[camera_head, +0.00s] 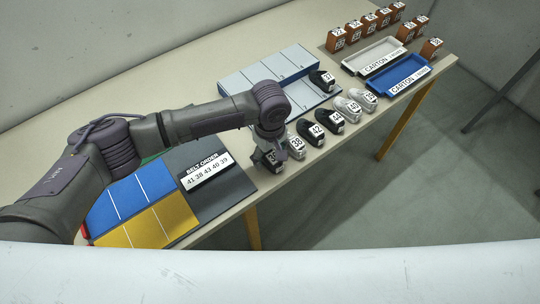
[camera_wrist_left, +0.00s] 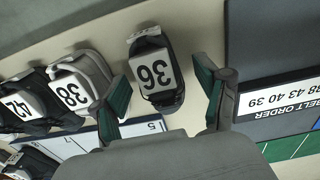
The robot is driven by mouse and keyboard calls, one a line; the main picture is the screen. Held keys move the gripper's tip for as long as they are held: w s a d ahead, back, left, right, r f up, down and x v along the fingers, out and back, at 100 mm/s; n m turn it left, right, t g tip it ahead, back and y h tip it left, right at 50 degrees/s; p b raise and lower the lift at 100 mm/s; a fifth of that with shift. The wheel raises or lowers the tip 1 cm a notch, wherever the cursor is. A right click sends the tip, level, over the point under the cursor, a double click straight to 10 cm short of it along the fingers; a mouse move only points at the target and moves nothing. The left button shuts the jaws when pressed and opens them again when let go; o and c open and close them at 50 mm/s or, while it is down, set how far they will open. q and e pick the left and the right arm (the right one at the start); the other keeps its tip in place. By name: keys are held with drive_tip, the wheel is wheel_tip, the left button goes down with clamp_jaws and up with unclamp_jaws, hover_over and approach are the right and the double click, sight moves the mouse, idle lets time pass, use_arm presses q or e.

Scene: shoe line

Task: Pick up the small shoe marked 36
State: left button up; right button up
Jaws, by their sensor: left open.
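The small dark shoe marked 36 (camera_wrist_left: 158,72) shows in the left wrist view between and just beyond my open left fingers (camera_wrist_left: 165,95). In the head view the shoe (camera_head: 268,161) is at the near end of the shoe row, partly hidden under my left gripper (camera_head: 272,146). The fingers have green inner pads, with a gap on both sides of the shoe. I cannot tell how far above the table they are. My right gripper is in neither view.
A white shoe marked 38 (camera_head: 296,146) stands close beside it, with several more shoes along the table edge. A dark belt-order board (camera_head: 226,190) lies on the other side.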

use_arm(q)
drive_tip(key=c, duration=1.2)
drive_tip(key=shift+r, duration=0.15)
drive_tip(key=shift+c, duration=0.2)
